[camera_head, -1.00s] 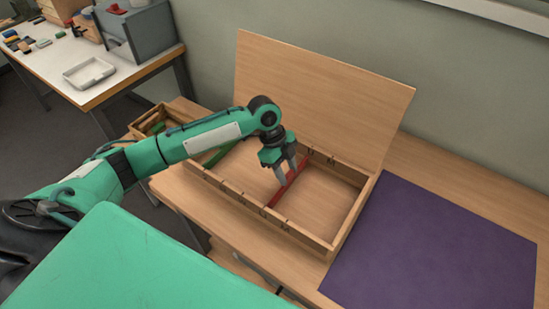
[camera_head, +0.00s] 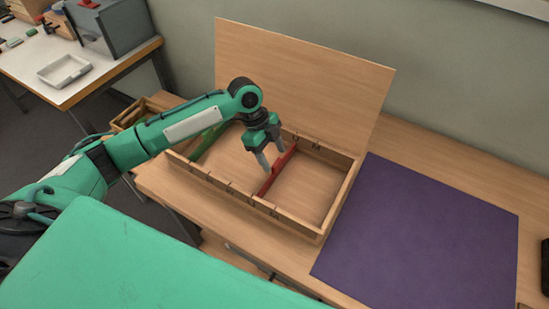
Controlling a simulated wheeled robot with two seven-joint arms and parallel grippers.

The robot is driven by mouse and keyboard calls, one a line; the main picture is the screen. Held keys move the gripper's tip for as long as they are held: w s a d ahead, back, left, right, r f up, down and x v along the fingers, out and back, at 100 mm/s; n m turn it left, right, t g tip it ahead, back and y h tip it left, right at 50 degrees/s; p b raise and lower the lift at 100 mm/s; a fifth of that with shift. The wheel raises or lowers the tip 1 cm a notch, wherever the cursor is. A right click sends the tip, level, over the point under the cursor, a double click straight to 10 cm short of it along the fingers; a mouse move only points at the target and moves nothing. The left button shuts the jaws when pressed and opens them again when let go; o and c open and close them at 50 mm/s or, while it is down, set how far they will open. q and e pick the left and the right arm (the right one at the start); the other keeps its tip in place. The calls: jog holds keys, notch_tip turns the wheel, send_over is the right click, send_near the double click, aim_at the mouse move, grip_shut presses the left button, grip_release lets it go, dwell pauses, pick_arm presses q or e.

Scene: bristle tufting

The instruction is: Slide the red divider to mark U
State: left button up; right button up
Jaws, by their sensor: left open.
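The red divider (camera_head: 284,167) stands across the shallow wooden box (camera_head: 296,225), reaching from the front wall to the back wall. My left gripper (camera_head: 273,161) points down into the box with its fingers spread, just left of the divider's middle and over it. I cannot tell whether a finger touches the divider. Dark marks (camera_head: 316,147) show along the back wall and others along the front wall. Their letters are too small to read, so I cannot pick out mark U. My right gripper is out of view.
A green divider (camera_head: 207,142) stands in the box's left part, partly behind my arm. The raised wooden lid (camera_head: 300,80) rises behind the box. A flat purple mat (camera_head: 420,225) lies to the right. A side table (camera_head: 93,89) holds a white tray (camera_head: 63,70).

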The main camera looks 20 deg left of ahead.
pick_arm(q)
jog(key=b+v, duration=0.1)
jog(key=v, duration=1)
jog(key=shift+r, duration=0.35)
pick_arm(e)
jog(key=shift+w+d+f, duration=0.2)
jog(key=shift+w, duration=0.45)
pick_arm(q)
jog(key=shift+a, duration=0.15)
